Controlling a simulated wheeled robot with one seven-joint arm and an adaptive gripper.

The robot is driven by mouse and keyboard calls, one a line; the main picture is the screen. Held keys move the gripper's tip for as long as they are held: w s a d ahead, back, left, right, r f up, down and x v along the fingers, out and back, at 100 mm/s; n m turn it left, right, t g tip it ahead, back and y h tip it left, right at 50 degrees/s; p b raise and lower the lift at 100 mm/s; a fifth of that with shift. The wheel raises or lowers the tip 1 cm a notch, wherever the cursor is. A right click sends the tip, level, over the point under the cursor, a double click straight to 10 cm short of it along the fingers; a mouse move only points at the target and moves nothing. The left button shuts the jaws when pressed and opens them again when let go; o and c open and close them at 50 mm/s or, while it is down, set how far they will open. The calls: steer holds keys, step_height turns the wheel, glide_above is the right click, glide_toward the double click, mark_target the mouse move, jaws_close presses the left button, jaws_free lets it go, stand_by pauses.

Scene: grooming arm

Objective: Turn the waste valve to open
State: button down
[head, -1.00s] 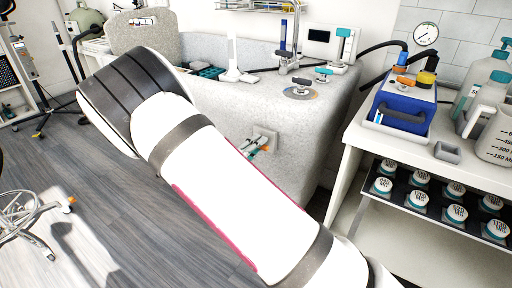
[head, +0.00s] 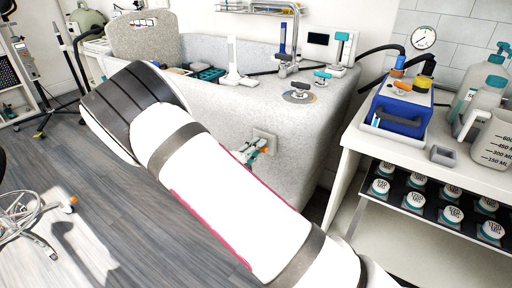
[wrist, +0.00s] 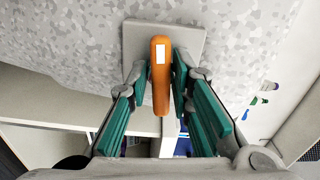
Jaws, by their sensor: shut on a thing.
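The waste valve shows in the wrist view as an orange lever (wrist: 161,85) with a white mark, on a square grey plate (wrist: 190,38) fixed to the speckled tub wall. The lever points straight down in that view. My gripper (wrist: 159,76) has its teal-padded fingers on either side of the lever and is shut on it. In the head view the plate (head: 267,137) is low on the tub's front, with my gripper (head: 255,150) at it. The lever is mostly hidden there by the fingers and my arm.
The speckled tub (head: 215,100) carries a round control (head: 299,95) and a tap on its rim. To the right stands a white cart (head: 395,155) with a blue box (head: 402,105), bottles and a shelf of jars. Open floor (head: 100,215) lies to the left.

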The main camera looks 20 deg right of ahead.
steer(key=shift+r+n+p, duration=0.1)
steer(key=shift+n+p, duration=0.65)
steer(key=shift+n, duration=0.05)
steer(key=shift+n+p, duration=0.95)
steer(key=shift+n, duration=0.35)
steer(key=shift+r+n+p, duration=0.1)
steer(key=shift+n+p, duration=0.4)
steer(key=shift+n, duration=0.9)
steer(key=shift+n+p, duration=0.5)
steer(key=shift+n, duration=0.9)
